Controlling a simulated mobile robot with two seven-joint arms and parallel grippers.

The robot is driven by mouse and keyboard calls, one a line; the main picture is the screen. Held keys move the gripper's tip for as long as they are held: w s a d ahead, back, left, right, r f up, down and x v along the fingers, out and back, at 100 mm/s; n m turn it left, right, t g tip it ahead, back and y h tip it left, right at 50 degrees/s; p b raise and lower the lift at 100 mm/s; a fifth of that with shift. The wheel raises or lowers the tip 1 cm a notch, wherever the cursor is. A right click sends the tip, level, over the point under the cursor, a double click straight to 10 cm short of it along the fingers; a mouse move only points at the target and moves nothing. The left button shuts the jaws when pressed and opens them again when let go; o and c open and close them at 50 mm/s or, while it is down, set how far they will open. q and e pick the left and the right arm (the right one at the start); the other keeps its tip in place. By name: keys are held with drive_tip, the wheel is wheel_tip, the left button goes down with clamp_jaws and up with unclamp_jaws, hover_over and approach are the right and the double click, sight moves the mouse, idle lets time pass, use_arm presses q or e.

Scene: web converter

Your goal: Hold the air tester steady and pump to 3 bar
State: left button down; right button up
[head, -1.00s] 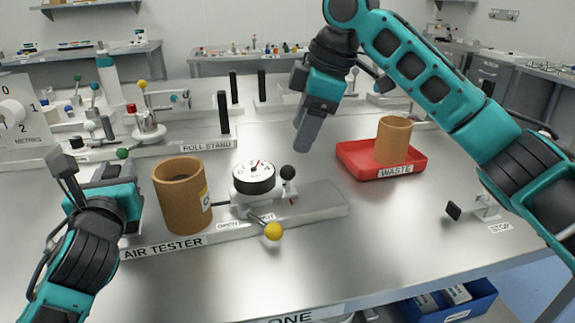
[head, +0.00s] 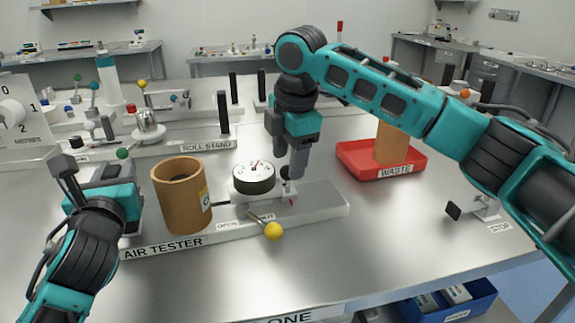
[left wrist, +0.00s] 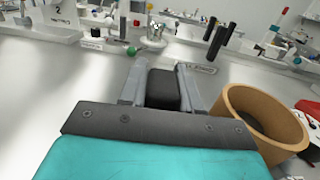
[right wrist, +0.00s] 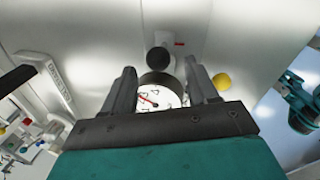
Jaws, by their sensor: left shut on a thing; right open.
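The air tester (head: 330,203) is a pale base plate with a brown cardboard tube (head: 181,195), a round white gauge (head: 254,178) with a red needle, and a black pump knob (head: 286,173). The needle's exact reading is too small to tell. A yellow-balled lever (head: 273,231) sticks out at the front near an OPEN label. My left gripper (head: 136,190) is left of the tube, shut on a black block (left wrist: 163,88). My right gripper (head: 297,172) is open, pointing down at the pump knob; the knob also shows in the right wrist view (right wrist: 158,60), between and beyond the fingers.
A red waste tray (head: 385,171) holding a cardboard tube (head: 391,143) stands to the right, under my right arm. The roll stand (head: 150,130) is behind. A small stop (head: 475,209) sits at the right. The table's front is clear.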

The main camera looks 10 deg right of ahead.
drive_tip(key=shift+w+f, duration=0.15)
drive_tip(key=shift+f, duration=0.55)
drive_tip(key=shift+w+f, duration=0.15)
drive_tip(key=shift+f, duration=0.55)
drive_tip(key=shift+c, duration=0.3)
clamp_jaws()
